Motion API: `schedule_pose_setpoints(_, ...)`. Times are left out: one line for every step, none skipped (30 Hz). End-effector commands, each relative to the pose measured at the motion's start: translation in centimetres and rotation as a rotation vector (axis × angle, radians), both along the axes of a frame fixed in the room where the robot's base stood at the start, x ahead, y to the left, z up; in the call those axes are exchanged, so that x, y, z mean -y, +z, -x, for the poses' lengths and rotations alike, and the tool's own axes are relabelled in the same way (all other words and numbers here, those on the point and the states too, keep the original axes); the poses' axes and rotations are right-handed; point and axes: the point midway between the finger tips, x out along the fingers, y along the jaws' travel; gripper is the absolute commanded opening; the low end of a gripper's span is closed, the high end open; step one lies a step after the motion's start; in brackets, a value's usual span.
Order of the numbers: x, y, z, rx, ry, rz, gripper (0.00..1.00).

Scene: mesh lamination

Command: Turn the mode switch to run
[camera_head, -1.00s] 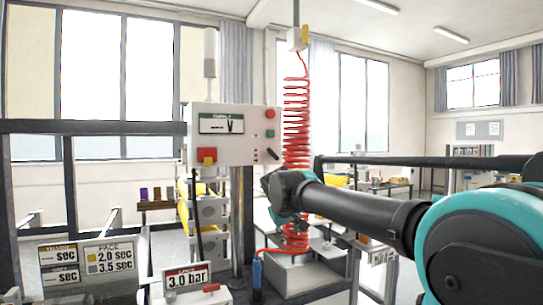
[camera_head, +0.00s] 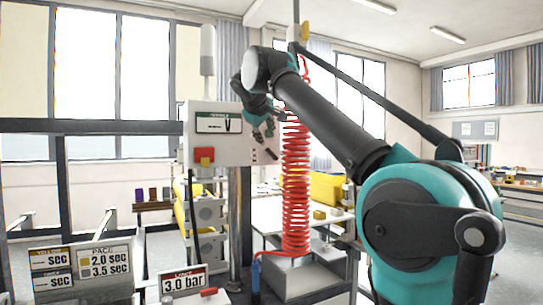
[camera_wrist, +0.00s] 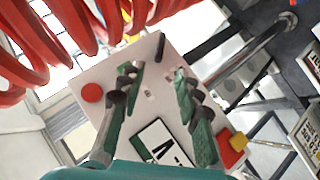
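The mode switch shows as a small black tilted lever (camera_head: 271,154) at the lower right of the white control box (camera_head: 200,150). In the wrist view the black lever (camera_wrist: 160,46) stands on the box face beyond my fingertips, roughly between their lines. My gripper (camera_head: 264,128) is in front of the right part of the box, above the lever. In the wrist view its two green-and-black fingers (camera_wrist: 155,74) are spread with nothing between them, apart from the lever. The switch's mode labels are not readable.
A red button (camera_wrist: 91,92), a display (camera_wrist: 165,143) and a red-and-yellow switch (camera_head: 204,156) are on the box. A red coiled hose (camera_head: 295,185) hangs close to my gripper's right. A grey post (camera_head: 239,225) stands below the box. Signs (camera_head: 184,283) stand low in front.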

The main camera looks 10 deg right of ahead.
Motion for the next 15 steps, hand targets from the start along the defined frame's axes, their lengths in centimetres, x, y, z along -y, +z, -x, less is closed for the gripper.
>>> schedule_pose_setpoints(0.3, -0.5, -0.9, 0.001, -0.002, -0.001, 0.34)
schedule_pose_setpoints(0.5, -0.8, -1.4, 0.001, -0.003, -0.002, 0.34)
schedule_pose_setpoints(0.7, -1.2, -2.0, 0.000, -0.003, -0.002, 0.34)
schedule_pose_setpoints(0.9, -1.6, -2.5, 0.000, -0.003, -0.002, 0.34)
schedule_pose_setpoints(1.0, -1.9, -3.0, 0.000, -0.003, -0.002, 0.34)
schedule_pose_setpoints(1.2, -2.2, -3.7, 0.000, -0.003, -0.002, 0.34)
schedule_pose_setpoints(1.4, -2.5, -4.2, 0.000, -0.003, -0.002, 0.34)
schedule_pose_setpoints(1.5, -2.9, -4.7, 0.000, -0.003, -0.001, 0.34)
schedule_pose_setpoints(1.7, -3.3, -5.3, -0.001, -0.003, -0.002, 0.34)
schedule_pose_setpoints(1.9, -3.6, -5.8, -0.001, -0.003, -0.002, 0.34)
schedule_pose_setpoints(2.1, -3.9, -6.3, 0.000, -0.003, -0.002, 0.34)
schedule_pose_setpoints(2.3, -4.2, -7.0, 0.000, -0.003, -0.001, 0.34)
schedule_pose_setpoints(2.4, -4.5, -7.5, 0.001, -0.002, -0.001, 0.34)
schedule_pose_setpoints(2.5, -4.8, -7.9, 0.000, -0.002, -0.002, 0.34)
schedule_pose_setpoints(2.7, -5.2, -8.6, 0.000, -0.002, -0.002, 0.34)
